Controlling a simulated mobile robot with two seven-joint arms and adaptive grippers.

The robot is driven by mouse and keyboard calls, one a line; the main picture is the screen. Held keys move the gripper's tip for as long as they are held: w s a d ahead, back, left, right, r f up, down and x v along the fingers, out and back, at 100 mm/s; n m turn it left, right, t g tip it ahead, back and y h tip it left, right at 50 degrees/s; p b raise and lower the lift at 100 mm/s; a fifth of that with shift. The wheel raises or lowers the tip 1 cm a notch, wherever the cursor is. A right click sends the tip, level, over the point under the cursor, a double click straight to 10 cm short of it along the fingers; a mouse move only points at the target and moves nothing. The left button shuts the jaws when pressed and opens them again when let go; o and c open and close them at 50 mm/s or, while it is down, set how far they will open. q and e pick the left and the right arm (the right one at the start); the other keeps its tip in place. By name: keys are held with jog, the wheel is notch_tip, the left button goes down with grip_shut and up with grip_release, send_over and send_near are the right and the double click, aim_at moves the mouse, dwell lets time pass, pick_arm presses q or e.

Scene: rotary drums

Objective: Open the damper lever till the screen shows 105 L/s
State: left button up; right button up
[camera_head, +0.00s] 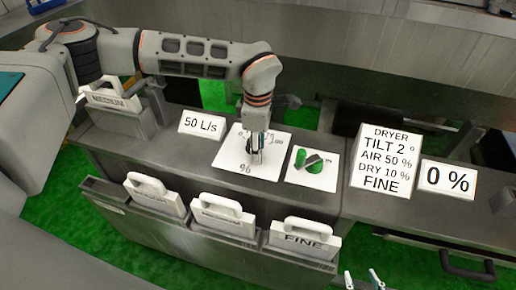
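The screen (201,123) reads 50 L/s and stands at the back of the grey bench. To its right is a white dial plate (232,158) with a % mark. My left gripper (255,155) points down over this plate, its fingers close to a small dark part there. It hides the middle of the plate, so I cannot make out the damper lever or whether the fingers grip it. My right gripper (363,281) shows only its fingertips at the bottom edge, apart and with nothing between them.
A second white plate (327,183) carries green round parts (313,165). A card (385,160) lists dryer settings, beside a 0 % screen (447,180). Several white-handled boxes, one marked FINE (303,241), line the bench front. A MEDIUM box (108,99) stands at left.

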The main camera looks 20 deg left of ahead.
pick_arm(q)
notch_tip(320, 180, up, 12)
jog(key=shift+f, duration=0.15)
jog(key=shift+f, duration=0.1)
dwell(0.6)
